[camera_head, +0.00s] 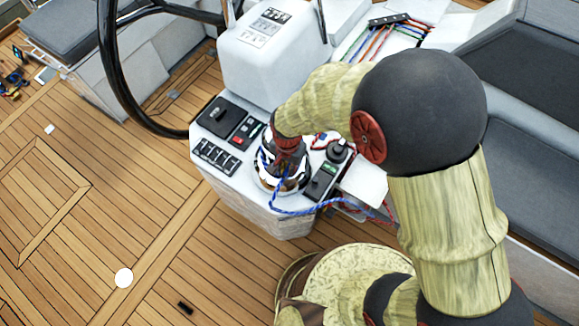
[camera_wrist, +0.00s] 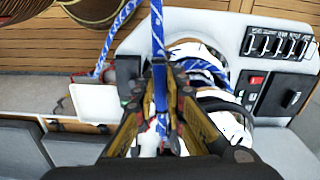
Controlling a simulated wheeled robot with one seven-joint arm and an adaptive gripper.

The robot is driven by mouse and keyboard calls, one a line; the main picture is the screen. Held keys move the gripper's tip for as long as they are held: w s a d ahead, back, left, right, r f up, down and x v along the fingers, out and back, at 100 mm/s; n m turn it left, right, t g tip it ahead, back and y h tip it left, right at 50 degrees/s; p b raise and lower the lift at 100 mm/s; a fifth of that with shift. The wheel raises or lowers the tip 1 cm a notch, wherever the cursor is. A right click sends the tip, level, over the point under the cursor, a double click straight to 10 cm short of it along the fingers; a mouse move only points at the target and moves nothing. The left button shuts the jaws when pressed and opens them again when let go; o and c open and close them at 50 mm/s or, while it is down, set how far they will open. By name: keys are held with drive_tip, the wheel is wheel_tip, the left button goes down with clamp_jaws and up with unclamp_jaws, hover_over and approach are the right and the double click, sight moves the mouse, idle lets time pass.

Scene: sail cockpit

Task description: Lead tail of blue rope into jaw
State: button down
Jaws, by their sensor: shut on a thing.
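The silver winch (camera_head: 268,181) stands on the white console, with blue rope (camera_head: 290,211) around it. My gripper (camera_head: 286,158) is over the winch, and its fingers are largely hidden by the wrist in the head view. In the wrist view my gripper (camera_wrist: 161,80) is shut on the blue rope (camera_wrist: 157,30), which runs upward out of the fingertips. Wraps of blue rope show on the winch (camera_wrist: 238,125) just right of the fingers. Another length of blue rope slants down at upper left. The winch jaw is hidden or too small to make out.
A black switch panel (camera_head: 216,157) and a control panel with a red button (camera_head: 246,132) lie beside the winch. A black-handled lever (camera_head: 337,151) stands to its right. The steering wheel (camera_head: 112,60) is at left. Several coloured ropes (camera_head: 385,40) lie behind. Teak deck is open at left.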

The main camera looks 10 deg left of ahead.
drive_tip(key=shift+s+a+m, duration=0.2)
drive_tip(key=shift+a+m, duration=0.4)
drive_tip(key=shift+a, duration=0.05)
drive_tip(key=shift+s+a+m, duration=0.15)
drive_tip(key=shift+a+m, duration=0.45)
drive_tip(key=c, duration=1.8)
unclamp_jaws()
drive_tip(key=shift+d, duration=0.1)
drive_tip(key=shift+o, duration=1.3)
drive_tip(key=shift+o, duration=1.4)
wheel_tip(320, 180, up, 9)
drive_tip(key=p, duration=0.6)
